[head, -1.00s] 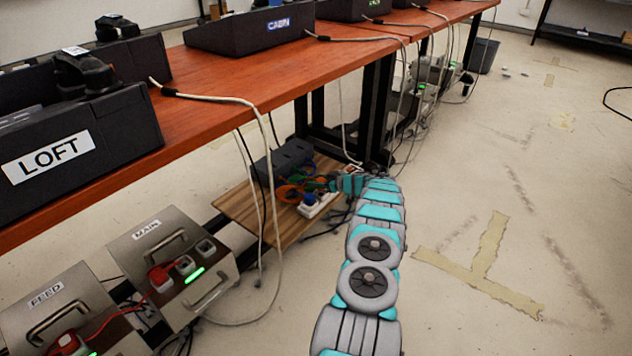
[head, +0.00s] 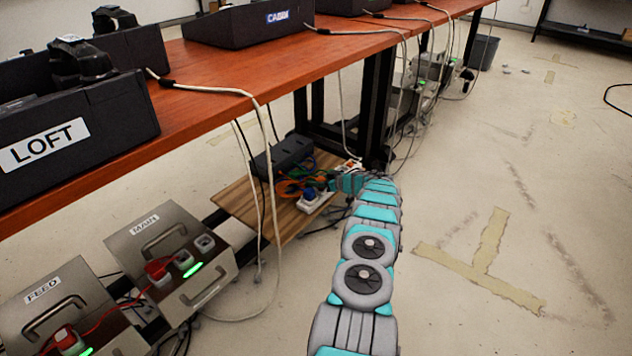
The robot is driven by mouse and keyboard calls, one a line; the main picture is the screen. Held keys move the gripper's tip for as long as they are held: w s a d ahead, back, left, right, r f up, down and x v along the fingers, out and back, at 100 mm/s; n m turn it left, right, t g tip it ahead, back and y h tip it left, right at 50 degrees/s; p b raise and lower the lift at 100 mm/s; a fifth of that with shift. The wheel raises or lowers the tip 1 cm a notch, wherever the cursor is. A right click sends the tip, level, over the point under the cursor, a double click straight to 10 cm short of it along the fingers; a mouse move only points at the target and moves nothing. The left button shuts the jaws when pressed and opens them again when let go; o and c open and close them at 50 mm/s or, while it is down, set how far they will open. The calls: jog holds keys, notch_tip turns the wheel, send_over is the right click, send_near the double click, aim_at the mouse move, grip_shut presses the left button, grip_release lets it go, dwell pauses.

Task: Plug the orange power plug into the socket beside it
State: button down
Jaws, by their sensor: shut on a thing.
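My gripper (head: 331,184) is small and far off in the head view, low over a wooden board under the red-brown table. It is shut on what appears to be the orange plug, which the jaws mostly hide. An orange cable (head: 288,188) lies coiled just left of the jaws. A white power strip (head: 318,203) lies on the board directly beside and below the jaws, with a blue plug (head: 308,196) at its near part. The jaws and wrist cover part of the strip. I cannot tell whether the held plug touches a socket.
The wooden board (head: 240,202) also bears a dark box (head: 283,156) and green and blue cables. A black table leg (head: 376,110) stands close behind my wrist. Pale cables hang from the table edge (head: 200,125). Metal FEED and MAIN boxes stand at left.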

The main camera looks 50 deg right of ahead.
jog(key=shift+f+b, duration=0.35)
jog(key=shift+f, duration=0.05)
jog(key=shift+c, duration=1.7)
grip_release()
jog(key=v, duration=0.7)
jog(key=shift+s, duration=0.4)
jog(key=shift+r, duration=0.2)
